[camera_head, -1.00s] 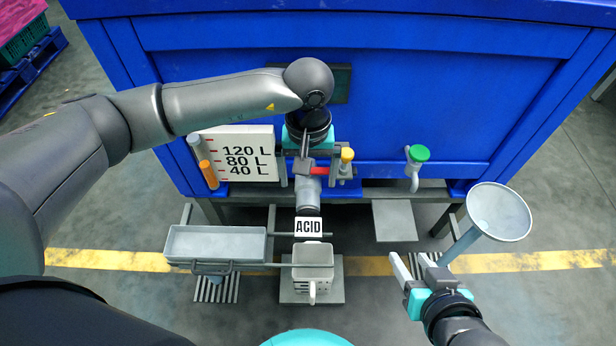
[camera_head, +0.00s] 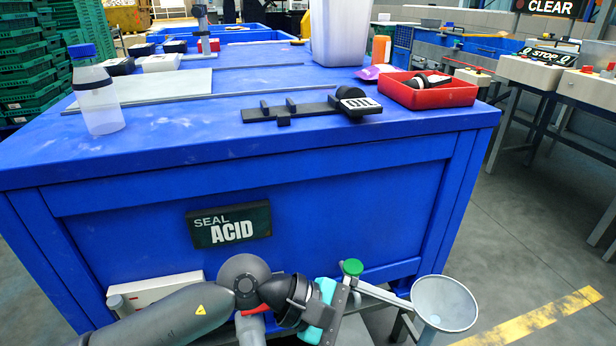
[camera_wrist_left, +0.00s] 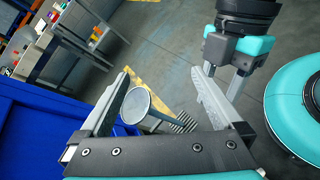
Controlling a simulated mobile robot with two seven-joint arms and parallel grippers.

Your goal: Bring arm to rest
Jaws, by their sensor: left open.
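My left arm comes in low from the left in the head view, and its gripper (camera_head: 338,308) points right in front of the blue station. In the left wrist view the left gripper's jaws (camera_wrist_left: 161,72) are spread apart with nothing between the fingertips. My right gripper (camera_wrist_left: 238,62) shows at the upper right of that view, apart from the left fingers. Whether its jaws are open is unclear there, and it is out of the head view.
The blue station (camera_head: 330,210) carries a bottle (camera_head: 98,102) and red tray (camera_head: 428,93).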

